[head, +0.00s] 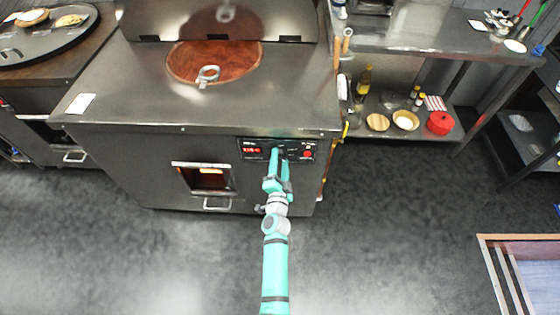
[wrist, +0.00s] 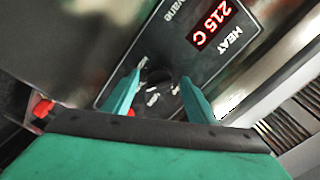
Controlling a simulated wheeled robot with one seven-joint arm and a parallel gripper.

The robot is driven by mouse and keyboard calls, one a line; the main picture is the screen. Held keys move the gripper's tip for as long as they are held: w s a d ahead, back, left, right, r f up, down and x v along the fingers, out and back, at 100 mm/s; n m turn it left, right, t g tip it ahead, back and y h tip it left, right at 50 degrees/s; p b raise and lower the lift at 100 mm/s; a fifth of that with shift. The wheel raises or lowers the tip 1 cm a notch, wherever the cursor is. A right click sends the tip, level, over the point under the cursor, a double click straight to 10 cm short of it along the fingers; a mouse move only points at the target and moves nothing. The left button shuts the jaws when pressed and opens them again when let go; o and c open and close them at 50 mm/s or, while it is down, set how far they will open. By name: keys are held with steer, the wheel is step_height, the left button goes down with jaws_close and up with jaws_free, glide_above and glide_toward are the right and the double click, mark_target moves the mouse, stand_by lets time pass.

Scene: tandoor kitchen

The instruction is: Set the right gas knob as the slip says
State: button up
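The dark control panel (head: 300,145) is on the tandoor front, with a lit red display (head: 252,150). In the wrist view the display (wrist: 214,24) reads 215 C beside the word HEAT. A dark round knob (wrist: 158,77) shows on the panel between my fingers; whether it is the right gas knob I cannot tell. My gripper (head: 277,153) is at the panel, its fingers apart on either side of the knob in the wrist view (wrist: 162,78). Contact is not clear. A white slip (head: 80,104) lies on the tandoor top at left; its writing is unreadable.
The tandoor's round opening (head: 214,62) has a metal ring-handled piece in it. A small lit window (head: 205,178) is left of my arm. A shelf (head: 385,132) with bottles, bowls and a red pot (head: 440,123) stands at right. The floor in front is clear.

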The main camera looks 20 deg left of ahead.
steer(key=shift+s, duration=0.15)
steer(key=v, duration=1)
steer(key=shift+s, duration=0.3)
steer(key=shift+d, duration=0.1)
steer(key=s+d+n+h, duration=0.2)
steer(key=s+d, duration=0.4)
steer(key=s, duration=0.3)
steer(key=s+d+n+h, duration=0.1)
steer(key=s+d+n, duration=0.1)
steer(key=s+d, duration=0.6)
steer(key=s+d+r+n+g+h, duration=0.1)
steer(key=s+r+n, duration=0.1)
steer(key=s+r, duration=0.4)
steer(key=s+d+r+n+g+h, duration=0.1)
steer(key=s+r+n, duration=0.1)
steer(key=s+r, duration=0.4)
steer(key=s, duration=0.5)
steer(key=shift+s+d+n, duration=0.4)
